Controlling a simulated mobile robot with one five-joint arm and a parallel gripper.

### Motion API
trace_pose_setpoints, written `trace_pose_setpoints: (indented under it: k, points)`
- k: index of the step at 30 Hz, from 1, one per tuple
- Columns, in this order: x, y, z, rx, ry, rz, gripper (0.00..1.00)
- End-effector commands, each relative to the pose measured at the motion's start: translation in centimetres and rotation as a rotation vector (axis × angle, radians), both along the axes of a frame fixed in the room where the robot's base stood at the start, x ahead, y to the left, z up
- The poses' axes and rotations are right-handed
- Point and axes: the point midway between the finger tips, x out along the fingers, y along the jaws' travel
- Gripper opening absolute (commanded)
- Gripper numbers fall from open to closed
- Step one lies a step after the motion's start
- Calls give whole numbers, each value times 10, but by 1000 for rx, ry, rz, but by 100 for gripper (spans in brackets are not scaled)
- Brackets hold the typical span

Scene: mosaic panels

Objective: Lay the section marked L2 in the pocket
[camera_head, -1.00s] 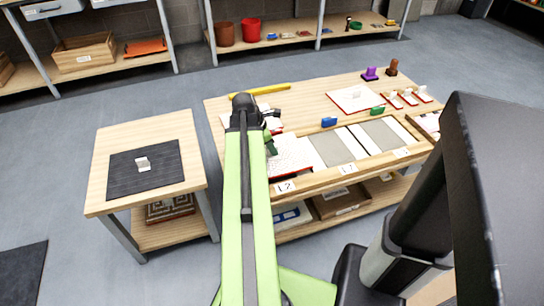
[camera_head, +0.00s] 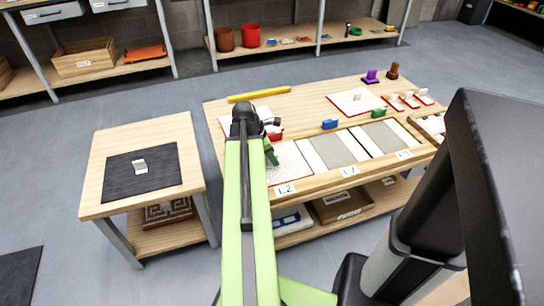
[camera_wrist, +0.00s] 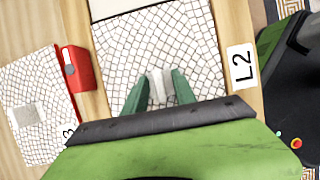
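The white mosaic section (camera_head: 290,163) lies at the left end of the wooden bench frame, behind the label L2 (camera_head: 285,189). In the wrist view the section (camera_wrist: 195,40) appears flat between wooden strips, beside its L2 label (camera_wrist: 241,68). My gripper (camera_wrist: 160,80) is over the section, its green fingers on either side of the small pale grip block (camera_wrist: 160,88) standing on it. The fingers appear to touch the block. In the head view my arm hides part of the section, and my gripper (camera_head: 270,156) shows only partly.
Grey pocket floors (camera_head: 330,148) lie to the right in the frame. A red block (camera_wrist: 76,68) and another mosaic panel (camera_wrist: 38,125) are close beside the pocket. Blue (camera_head: 330,124) and green (camera_head: 378,113) blocks stand behind the frame. A side table (camera_head: 188,150) with a dark mat is at left.

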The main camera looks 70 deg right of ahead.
Motion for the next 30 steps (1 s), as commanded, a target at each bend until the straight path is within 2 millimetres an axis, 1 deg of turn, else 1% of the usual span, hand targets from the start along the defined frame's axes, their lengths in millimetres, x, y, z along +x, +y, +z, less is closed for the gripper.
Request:
trace_pose_setpoints:
  k: [5, 8, 11, 18, 21, 24, 30]
  points:
    - [1, 1, 7, 0, 0, 1, 33]
    - [4, 3, 20, 0, 0, 1, 33]
    - [9, 7, 38, 0, 0, 1, 33]
    - [25, 20, 91, 0, 0, 2, 33]
    - [31, 25, 108, 0, 0, 3, 33]
    - [35, 28, 115, 0, 0, 1, 33]
    - [36, 29, 114, 0, 0, 1, 33]
